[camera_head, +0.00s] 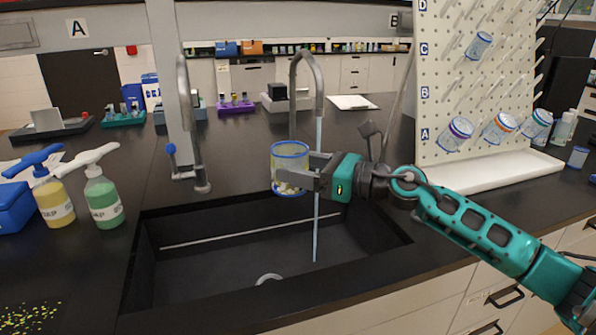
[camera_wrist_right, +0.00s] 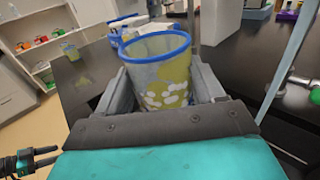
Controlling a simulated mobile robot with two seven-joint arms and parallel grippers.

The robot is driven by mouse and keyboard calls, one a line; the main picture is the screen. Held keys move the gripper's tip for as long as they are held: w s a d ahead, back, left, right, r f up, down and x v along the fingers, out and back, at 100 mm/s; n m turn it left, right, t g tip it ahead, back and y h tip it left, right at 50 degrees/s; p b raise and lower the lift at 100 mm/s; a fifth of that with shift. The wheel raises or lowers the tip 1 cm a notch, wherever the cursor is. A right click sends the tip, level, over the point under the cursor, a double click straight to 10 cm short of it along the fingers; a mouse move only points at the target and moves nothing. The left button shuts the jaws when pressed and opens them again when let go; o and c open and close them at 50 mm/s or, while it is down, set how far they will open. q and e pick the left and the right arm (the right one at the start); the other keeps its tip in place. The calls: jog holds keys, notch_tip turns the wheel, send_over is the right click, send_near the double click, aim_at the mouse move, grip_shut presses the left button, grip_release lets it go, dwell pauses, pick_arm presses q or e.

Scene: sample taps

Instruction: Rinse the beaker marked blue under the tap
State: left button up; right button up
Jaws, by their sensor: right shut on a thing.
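The beaker marked blue (camera_head: 290,166) has a blue rim and yellowish walls with white patches near its bottom. My right gripper (camera_head: 312,178) is shut on it and holds it upright above the sink (camera_head: 240,245). In the right wrist view the beaker (camera_wrist_right: 160,70) sits between the two fingers (camera_wrist_right: 160,95). The tall tap (camera_head: 306,72) stands behind the sink. A stream of water (camera_head: 317,225) falls from it into the sink, passing by my right gripper, to the right of the beaker.
A second tap (camera_head: 186,120) stands at the left of the sink. Soap bottles, yellow (camera_head: 53,195) and green (camera_head: 103,197), stand on the left counter. A pegboard (camera_head: 470,80) with several beakers stands at the right over a white tray (camera_head: 490,172). Yellow-green specks (camera_head: 28,317) lie front left.

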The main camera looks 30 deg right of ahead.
pick_arm(q)
jog(key=shift+h, duration=0.5)
jog(key=d+f+b, duration=0.1)
jog(key=b, duration=0.1)
jog(key=w+f+b, duration=0.1)
jog(key=f+b, duration=0.1)
jog(key=b, duration=0.1)
jog(key=d+f+b, duration=0.1)
jog(key=b, duration=0.2)
jog(key=shift+w+d+f, duration=0.25)
jog(key=shift+w+d, duration=0.05)
jog(key=shift+d, duration=0.05)
pick_arm(e)
jog(key=w+d+f, duration=0.2)
jog(key=w+d, duration=0.4)
jog(key=d, duration=0.4)
jog(key=shift+w+d+f, duration=0.25)
jog(key=shift+f, duration=0.15)
pick_arm(q)
jog(key=shift+s+f, duration=0.2)
jog(key=shift+f, duration=0.05)
jog(key=shift+w+r, duration=0.1)
jog(key=shift+r, duration=0.05)
jog(key=shift+d, duration=0.1)
pick_arm(e)
jog(key=shift+r, duration=0.1)
dwell(0.6)
